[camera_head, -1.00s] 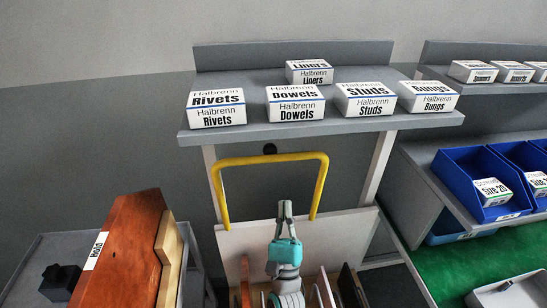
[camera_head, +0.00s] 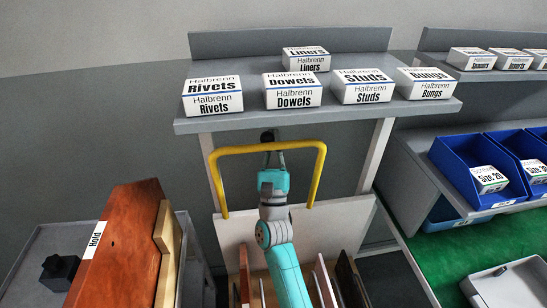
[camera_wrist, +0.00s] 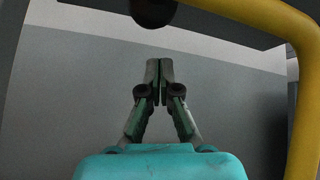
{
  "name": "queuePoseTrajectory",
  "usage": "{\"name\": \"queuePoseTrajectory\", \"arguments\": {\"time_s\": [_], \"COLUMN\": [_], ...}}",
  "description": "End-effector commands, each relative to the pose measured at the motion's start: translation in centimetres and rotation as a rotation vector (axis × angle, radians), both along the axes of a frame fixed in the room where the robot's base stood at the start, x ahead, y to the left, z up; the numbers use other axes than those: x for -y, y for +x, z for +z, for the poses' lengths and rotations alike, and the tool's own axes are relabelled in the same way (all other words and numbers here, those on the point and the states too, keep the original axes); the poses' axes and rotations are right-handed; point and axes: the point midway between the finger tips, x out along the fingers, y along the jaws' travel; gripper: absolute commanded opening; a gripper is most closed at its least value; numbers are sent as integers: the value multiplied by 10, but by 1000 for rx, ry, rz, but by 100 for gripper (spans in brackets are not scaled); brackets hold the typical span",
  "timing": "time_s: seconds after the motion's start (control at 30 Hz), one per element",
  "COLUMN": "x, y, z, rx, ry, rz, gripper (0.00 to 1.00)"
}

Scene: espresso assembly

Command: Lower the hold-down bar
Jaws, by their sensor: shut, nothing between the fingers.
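The yellow hold-down bar (camera_head: 236,150) is an upside-down U. It stands raised in front of the rack, its top crosspiece below the upper shelf. In the wrist view the bar (camera_wrist: 303,60) runs along the top right and down the right side. My gripper (camera_head: 272,154) is at the middle of the crosspiece, inside the U. Its closed fingers point up and away, with nothing between them, and the wrist view shows the fingertips (camera_wrist: 158,68) together. I cannot tell whether the fingers touch the bar.
A dark round knob (camera_head: 267,135) is just above the fingertips. The shelf (camera_head: 330,119) above carries several white boxes. Upright boards (camera_head: 345,275) stand below beside my arm. A brown wooden board labelled Hold (camera_head: 118,250) is at left; blue bins (camera_head: 470,180) are at right.

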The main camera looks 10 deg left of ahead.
Motion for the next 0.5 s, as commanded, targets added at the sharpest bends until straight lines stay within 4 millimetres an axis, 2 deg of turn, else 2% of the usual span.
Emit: {"name": "queuePoseTrajectory", "arguments": {"time_s": [0.03,0.2,0.5], "x": [-1,-2,-3], "y": [-10,-28,-39], "z": [1,8,12], "rx": [0,1,0], "ry": [0,0,-1], "rz": [1,2,0], "gripper": [0,0,0]}}
